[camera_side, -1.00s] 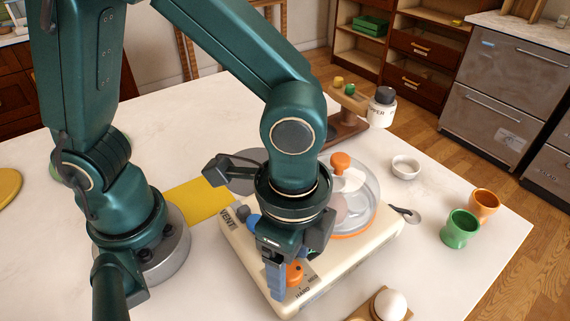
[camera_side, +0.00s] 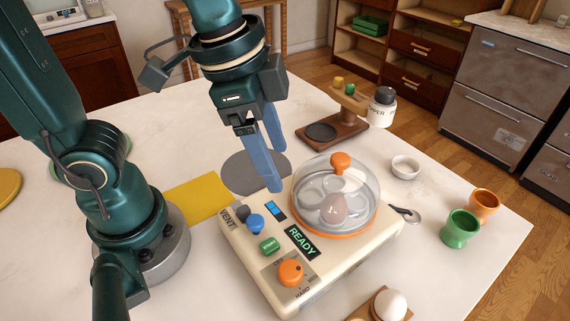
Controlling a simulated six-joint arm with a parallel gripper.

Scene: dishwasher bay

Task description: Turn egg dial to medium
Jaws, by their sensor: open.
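The egg dial (camera_side: 291,273) is an orange knob on the front panel of the cream egg cooker (camera_side: 250,272). "HARD" is printed below it and other small labels lie around it; I cannot tell which label its pointer faces. A display (camera_side: 301,241) on the panel reads "READY" in green. A clear dome (camera_side: 367,190) with an orange knob covers the tray, and a brownish egg (camera_side: 333,208) shows under it. My gripper (camera_side: 277,170) is open and empty, with blue fingers pointing down, above and behind the panel, left of the dome and apart from the dial.
The panel also has a green button (camera_side: 269,245), a blue knob (camera_side: 255,223) and a grey knob by "VENT". A white egg (camera_side: 390,305) sits on a wooden holder in front. Green (camera_side: 460,229) and orange (camera_side: 485,204) cups and a white bowl (camera_side: 405,167) stand right.

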